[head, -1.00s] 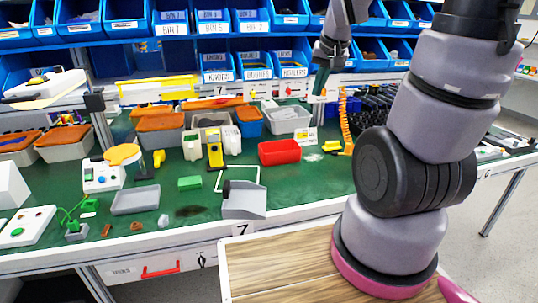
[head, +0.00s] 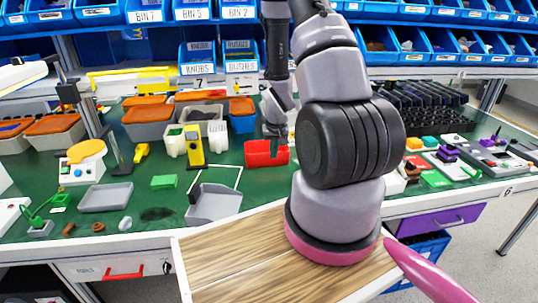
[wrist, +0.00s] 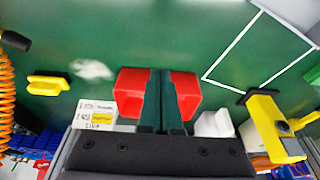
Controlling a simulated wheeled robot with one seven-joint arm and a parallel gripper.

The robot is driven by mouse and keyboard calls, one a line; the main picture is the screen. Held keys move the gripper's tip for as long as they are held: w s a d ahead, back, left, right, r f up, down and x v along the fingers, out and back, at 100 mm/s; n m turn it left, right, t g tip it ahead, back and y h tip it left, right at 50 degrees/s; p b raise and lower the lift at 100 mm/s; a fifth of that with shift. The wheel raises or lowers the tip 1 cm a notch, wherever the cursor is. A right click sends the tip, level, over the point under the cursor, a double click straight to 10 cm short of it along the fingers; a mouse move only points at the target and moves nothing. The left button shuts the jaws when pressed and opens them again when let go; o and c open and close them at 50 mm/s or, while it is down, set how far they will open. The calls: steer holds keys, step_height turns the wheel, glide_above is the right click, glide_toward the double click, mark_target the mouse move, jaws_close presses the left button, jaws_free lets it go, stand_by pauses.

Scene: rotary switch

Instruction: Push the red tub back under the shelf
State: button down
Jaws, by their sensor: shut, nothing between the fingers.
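The red tub (head: 255,153) stands on the green mat, to the right of the yellow meter and below the shelf of blue bins (head: 226,52). My gripper (head: 273,148) is down at the tub in the head view. In the wrist view, the dark fingers (wrist: 160,100) are shut side by side and empty. They cover the middle of the red tub (wrist: 130,88), which shows on both sides of them. I cannot tell whether the fingertips touch the tub or are inside it.
The yellow meter (head: 193,146) and white containers stand left of the tub. A white outline (head: 238,178) and a grey scoop-like tray (head: 214,202) lie nearer. A label card (wrist: 93,115) and a yellow piece (wrist: 48,83) lie near the tub in the wrist view. Bare mat surrounds the tub's near side.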

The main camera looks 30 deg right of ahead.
steer(key=x, duration=0.9)
steer(key=shift+w+f, duration=0.15)
steer(key=shift+f, duration=0.05)
steer(key=shift+w+d+r, duration=0.1)
steer(key=shift+w+d, duration=0.1)
steer(key=shift+w, duration=0.4)
steer(key=shift+w+d+r, duration=0.1)
steer(key=shift+w+d, duration=0.1)
steer(key=shift+w, duration=0.4)
steer(key=shift+w+d, duration=0.15)
steer(key=shift+w, duration=0.4)
steer(key=w+d, duration=0.1)
steer(key=w, duration=0.4)
steer(key=w+d, duration=0.2)
steer(key=w, duration=0.3)
steer(key=w+d, duration=0.1)
steer(key=w, duration=0.4)
steer(key=shift+w+d, duration=0.3)
steer(key=shift+w, duration=0.1)
steer(key=shift+s, duration=0.1)
